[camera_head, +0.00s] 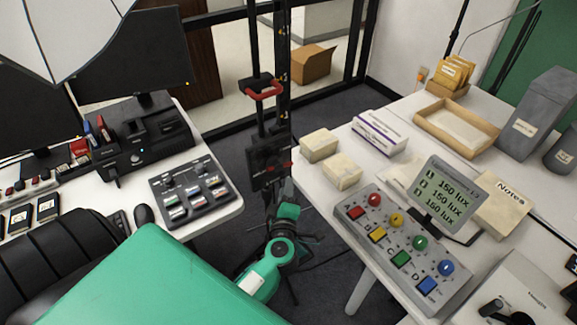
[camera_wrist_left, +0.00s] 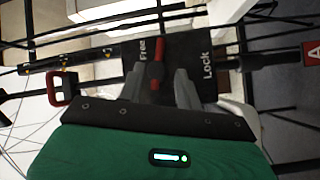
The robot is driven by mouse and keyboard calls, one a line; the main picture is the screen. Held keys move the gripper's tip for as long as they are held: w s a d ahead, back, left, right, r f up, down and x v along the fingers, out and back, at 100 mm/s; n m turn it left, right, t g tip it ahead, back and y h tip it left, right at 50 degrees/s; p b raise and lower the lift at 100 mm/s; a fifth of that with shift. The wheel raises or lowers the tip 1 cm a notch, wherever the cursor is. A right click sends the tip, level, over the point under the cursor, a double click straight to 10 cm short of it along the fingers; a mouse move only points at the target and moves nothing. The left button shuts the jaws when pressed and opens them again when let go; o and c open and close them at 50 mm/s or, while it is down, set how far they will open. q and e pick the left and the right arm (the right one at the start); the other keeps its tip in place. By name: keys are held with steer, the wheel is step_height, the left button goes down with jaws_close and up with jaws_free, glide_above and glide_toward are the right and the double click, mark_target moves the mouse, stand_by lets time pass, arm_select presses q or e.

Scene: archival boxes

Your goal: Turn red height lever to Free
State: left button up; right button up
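The red height lever (camera_wrist_left: 158,48) stands out from a black plate (camera_wrist_left: 190,47) in the left wrist view. Its tip lies between the white words Free, on the left, and Lock, on the right. My left gripper (camera_wrist_left: 161,80) has its two grey fingers apart, one on each side of the lever's lower part; I cannot tell whether either touches it. In the head view, the plate (camera_head: 264,157) hangs on a dark upright stand, with a bit of the red lever (camera_head: 287,165) at its right edge. My left gripper (camera_head: 282,190) is just below it, mostly hidden by its arm. My right gripper is out of view.
A red-and-black clamp (camera_head: 263,88) sits higher on the stand. A left desk holds a button panel (camera_head: 191,190). A right table holds a control box (camera_head: 400,240) with coloured buttons, a lux display (camera_head: 447,193) and small boxes (camera_head: 342,172). The stand occupies the gap between them.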

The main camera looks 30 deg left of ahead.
mark_target(278, 164)
arm_select(q)
steer(key=x, duration=0.8)
steer(key=shift+w+a+p, duration=0.15)
steer(key=shift+w+p, duration=0.15)
steer(key=shift+p, duration=0.1)
jaws_close()
